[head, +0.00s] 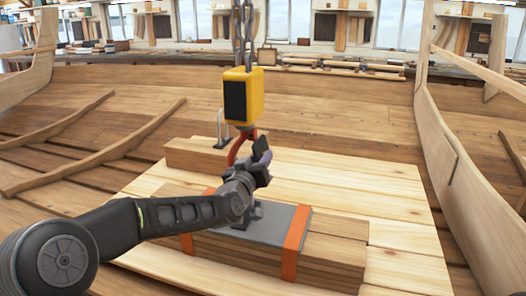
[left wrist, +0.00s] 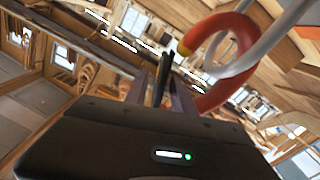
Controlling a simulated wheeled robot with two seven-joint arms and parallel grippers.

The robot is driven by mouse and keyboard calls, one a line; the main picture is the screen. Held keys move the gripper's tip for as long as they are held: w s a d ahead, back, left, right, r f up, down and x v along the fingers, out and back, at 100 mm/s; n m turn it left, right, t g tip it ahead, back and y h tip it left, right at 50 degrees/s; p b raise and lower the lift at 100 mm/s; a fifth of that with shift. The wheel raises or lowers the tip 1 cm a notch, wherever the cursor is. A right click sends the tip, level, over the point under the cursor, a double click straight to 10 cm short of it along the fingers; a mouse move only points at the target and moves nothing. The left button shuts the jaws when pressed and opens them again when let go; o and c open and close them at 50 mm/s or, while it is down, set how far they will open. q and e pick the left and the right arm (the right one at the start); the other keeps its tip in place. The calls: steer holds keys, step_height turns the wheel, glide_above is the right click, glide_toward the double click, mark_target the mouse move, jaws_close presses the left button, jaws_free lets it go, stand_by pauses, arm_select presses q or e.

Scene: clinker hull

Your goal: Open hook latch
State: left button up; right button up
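A red hook (head: 237,148) hangs below a yellow hoist block (head: 243,97) on a chain. In the left wrist view the hook (left wrist: 213,100) is curved, with a yellow-orange tip, and a grey metal ring (left wrist: 262,52) passes by or through its opening. I cannot make out the latch clearly. My left gripper (head: 263,150) is just right of the hook in the head view. In the left wrist view its fingers (left wrist: 166,72) point up beside the hook's tip. They look close together; whether they grip anything is unclear. My right gripper is not in view.
A plank stack (head: 335,262) with a grey pad (head: 270,215) and orange straps (head: 297,243) lies below the arm on pale boards (head: 400,240). A wooden block (head: 190,154) and a grey metal loop (head: 222,128) are behind. Hull sides rise at left and right.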

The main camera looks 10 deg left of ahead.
arm_select(q)
steer(key=shift+w+d, duration=0.1)
steer(key=shift+w, duration=1.15)
jaws_close()
steer(key=shift+r, duration=0.15)
stand_by(0.4)
